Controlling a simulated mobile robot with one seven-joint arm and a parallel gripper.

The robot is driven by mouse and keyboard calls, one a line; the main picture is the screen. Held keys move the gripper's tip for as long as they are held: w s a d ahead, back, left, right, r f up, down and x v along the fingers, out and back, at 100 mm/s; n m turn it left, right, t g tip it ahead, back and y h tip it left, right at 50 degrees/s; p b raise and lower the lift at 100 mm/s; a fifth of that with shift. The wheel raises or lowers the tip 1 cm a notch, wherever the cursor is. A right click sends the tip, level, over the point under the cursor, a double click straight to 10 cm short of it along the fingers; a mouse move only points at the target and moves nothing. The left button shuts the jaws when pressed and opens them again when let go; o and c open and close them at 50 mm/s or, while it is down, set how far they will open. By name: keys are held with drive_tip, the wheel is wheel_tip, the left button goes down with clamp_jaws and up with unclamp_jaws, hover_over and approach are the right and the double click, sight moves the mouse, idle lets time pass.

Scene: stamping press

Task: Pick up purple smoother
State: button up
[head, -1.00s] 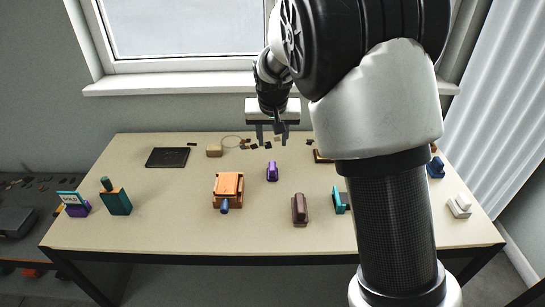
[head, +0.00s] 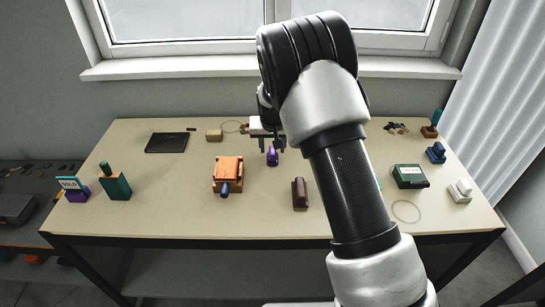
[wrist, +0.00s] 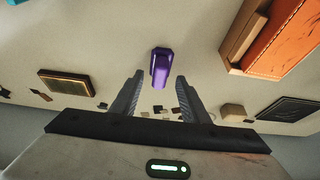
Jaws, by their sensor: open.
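The purple smoother (head: 272,158) stands on the beige table, near its middle, right of an orange and brown press-like object. In the wrist view the purple smoother (wrist: 161,67) shows just beyond and between the fingertips. My gripper (head: 272,147) is open and empty, above and close to the smoother; it also shows in the wrist view (wrist: 158,80). In the head view the fingers partly overlap the smoother's top. I cannot tell whether they touch it.
The orange block (head: 228,170) is left of the smoother and a brown block (head: 300,194) is in front right. A small tan block (head: 214,135) and dark tablet (head: 167,142) lie back left. A green box (head: 408,177) stands right. Bare table surrounds the smoother.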

sight(272, 150)
drive_tip(key=shift+x, duration=1.25)
clamp_jaws()
drive_tip(key=shift+r, duration=0.1)
wheel_tip(272, 150, up, 10)
drive_tip(key=shift+p, duration=0.35)
drive_tip(key=c, duration=0.7)
unclamp_jaws()
drive_tip(key=c, duration=0.3)
